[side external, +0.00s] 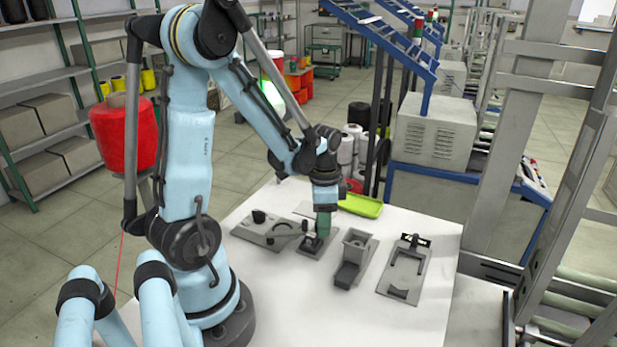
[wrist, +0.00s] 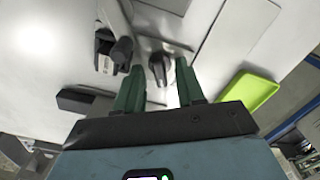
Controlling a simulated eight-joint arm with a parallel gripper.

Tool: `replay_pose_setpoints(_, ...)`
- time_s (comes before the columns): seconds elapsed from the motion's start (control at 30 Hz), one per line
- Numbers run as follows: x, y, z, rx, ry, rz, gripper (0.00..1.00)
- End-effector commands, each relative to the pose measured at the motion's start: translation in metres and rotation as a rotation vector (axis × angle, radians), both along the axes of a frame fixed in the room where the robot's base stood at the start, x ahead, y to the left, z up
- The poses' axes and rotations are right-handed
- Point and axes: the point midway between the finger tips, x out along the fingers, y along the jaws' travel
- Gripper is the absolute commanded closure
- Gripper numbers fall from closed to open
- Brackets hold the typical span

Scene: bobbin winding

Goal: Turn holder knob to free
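The dark holder knob (wrist: 160,67) shows in the wrist view, between and just beyond the fingertips of my gripper (wrist: 159,64). The fingers are green and apart, with a visible gap on both sides of the knob, so my gripper is open. In the side view my gripper (side external: 322,226) points down over the small grey holder plate (side external: 314,253) on the white table. The knob is mostly hidden there behind the fingers. I cannot tell from the side how far down the fingers reach around it.
A grey plate with a dark arm (side external: 262,234) lies left of the holder. A grey box-like fixture (side external: 354,247) and a plate with black brackets (side external: 404,275) stand to the right. A lime-green tray (side external: 361,206) lies behind. The table's front (side external: 345,318) is clear.

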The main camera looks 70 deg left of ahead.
Motion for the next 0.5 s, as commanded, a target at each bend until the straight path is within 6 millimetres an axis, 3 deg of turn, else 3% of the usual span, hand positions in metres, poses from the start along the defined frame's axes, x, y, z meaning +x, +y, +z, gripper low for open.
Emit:
replay_pose_setpoints(0.27, 0.000, 0.000, 0.011, 0.000, 0.000, 0.001, 0.62)
replay_pose_setpoints(0.5, 0.000, 0.000, 0.042, 0.000, 0.000, 0.001, 0.62)
